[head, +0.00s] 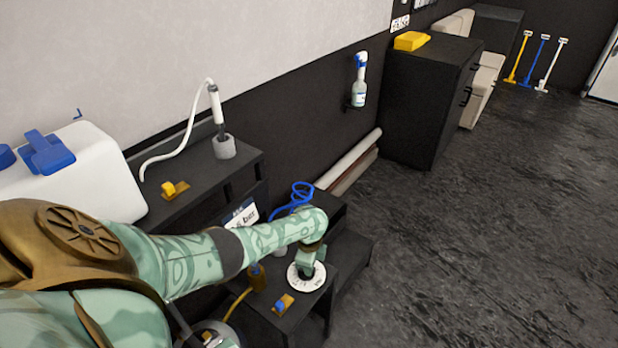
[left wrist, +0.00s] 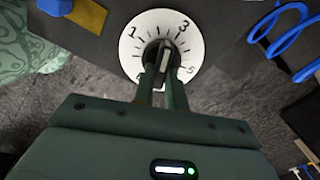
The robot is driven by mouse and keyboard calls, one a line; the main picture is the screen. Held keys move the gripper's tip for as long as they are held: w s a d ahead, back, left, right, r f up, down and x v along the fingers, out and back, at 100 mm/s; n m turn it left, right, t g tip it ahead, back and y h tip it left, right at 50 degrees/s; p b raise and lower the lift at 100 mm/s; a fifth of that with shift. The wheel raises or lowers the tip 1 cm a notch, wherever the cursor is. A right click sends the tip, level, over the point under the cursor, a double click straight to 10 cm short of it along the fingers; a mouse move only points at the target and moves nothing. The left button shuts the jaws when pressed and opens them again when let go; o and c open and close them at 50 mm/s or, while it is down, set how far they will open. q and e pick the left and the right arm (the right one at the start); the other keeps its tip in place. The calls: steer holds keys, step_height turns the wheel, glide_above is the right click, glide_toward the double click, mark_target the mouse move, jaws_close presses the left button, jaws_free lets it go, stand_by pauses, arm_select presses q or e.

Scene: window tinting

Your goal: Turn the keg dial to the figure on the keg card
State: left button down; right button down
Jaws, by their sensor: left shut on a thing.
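The keg dial (head: 295,279) is a round white plate with black figures on a low dark stand. It also shows in the left wrist view (left wrist: 131,50), where 1, 3 and 5 can be read around a dark knob (left wrist: 166,46). My left gripper (left wrist: 163,67) is shut on the knob from above; in the head view its hand (head: 309,262) stands over the dial. The knob's pointer is too unclear to read. The keg card (head: 246,214) hangs behind my left arm, which partly covers it; "bar" is legible, its figure is not clear. My right gripper is not in view.
A blue coiled hose (head: 302,192) rises behind the dial. A small blue-handled valve (head: 281,306) sits left of it on the stand. A white tank (head: 80,180) and a shelf (head: 197,167) line the wall. The floor (head: 450,240) to the right is clear.

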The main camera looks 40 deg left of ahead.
arm_select(q)
steer(key=shift+w+d, duration=0.1)
stand_by(0.3)
steer(key=c, duration=1.4)
jaws_free()
steer(key=shift+c, duration=0.2)
steer(key=shift+r, duration=0.1)
